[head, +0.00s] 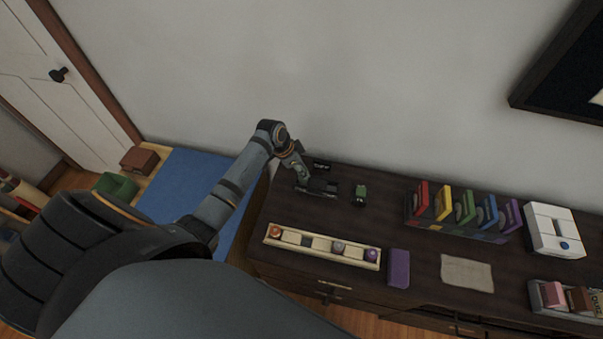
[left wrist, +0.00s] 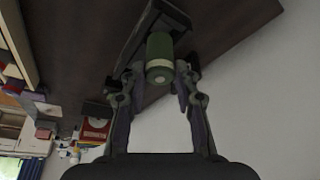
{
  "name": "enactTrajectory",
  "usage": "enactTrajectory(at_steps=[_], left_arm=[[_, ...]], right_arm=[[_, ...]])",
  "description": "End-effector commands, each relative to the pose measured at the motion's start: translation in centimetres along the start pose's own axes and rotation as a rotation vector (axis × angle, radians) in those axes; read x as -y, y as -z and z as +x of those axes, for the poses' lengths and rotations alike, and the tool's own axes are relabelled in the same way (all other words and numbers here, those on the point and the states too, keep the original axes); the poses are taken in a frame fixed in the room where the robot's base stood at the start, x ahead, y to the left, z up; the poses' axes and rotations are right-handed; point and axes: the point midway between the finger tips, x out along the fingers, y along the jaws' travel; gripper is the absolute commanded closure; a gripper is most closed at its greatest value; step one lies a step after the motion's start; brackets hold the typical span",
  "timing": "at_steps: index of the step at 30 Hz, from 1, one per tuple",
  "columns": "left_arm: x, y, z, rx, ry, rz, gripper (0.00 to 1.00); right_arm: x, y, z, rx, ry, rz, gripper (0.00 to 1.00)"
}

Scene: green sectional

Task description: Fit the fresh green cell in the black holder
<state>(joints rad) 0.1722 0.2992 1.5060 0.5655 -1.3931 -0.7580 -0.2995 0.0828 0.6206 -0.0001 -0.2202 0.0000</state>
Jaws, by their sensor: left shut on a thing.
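My left gripper (head: 302,178) is at the left back of the dark cabinet top, above the black holder (head: 322,188). It is shut on a green cell, which shows as a green cylinder with a pale end (left wrist: 160,58) between the fingers in the left wrist view. The black holder (left wrist: 130,43) is right behind the cell there; I cannot tell whether the cell is seated in it. Another small green and black thing (head: 360,194) stands to the right of the holder. My right gripper is not in view.
A small black item (head: 321,166) lies behind the holder near the wall. A long wooden tray (head: 290,243) with several round pieces is in front, beside a purple block (head: 399,268). A colourful rack (head: 465,233), a cloth (head: 467,273) and a white device (head: 553,231) are right.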

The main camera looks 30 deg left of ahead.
Motion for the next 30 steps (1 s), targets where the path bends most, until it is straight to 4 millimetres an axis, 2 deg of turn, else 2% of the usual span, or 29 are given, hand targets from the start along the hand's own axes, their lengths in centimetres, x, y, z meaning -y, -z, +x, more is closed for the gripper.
enactTrajectory(at_steps=[9,20,21,25,30], left_arm=[[0.3,-1.1,3.1,0.0,-0.001,-0.001,1.0],[0.3,-1.4,3.6,0.0,0.001,0.0,1.0],[0.3,-1.4,3.5,0.0,0.0,0.0,0.65],[0.3,-1.4,3.5,0.001,0.0,0.0,0.47],[0.3,-1.4,3.5,0.001,0.0,0.0,0.47]], right_arm=[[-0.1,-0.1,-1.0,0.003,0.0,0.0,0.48],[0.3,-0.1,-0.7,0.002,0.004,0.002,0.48],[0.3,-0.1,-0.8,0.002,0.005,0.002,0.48],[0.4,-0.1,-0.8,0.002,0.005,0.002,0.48],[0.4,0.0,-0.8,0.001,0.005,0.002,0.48]])
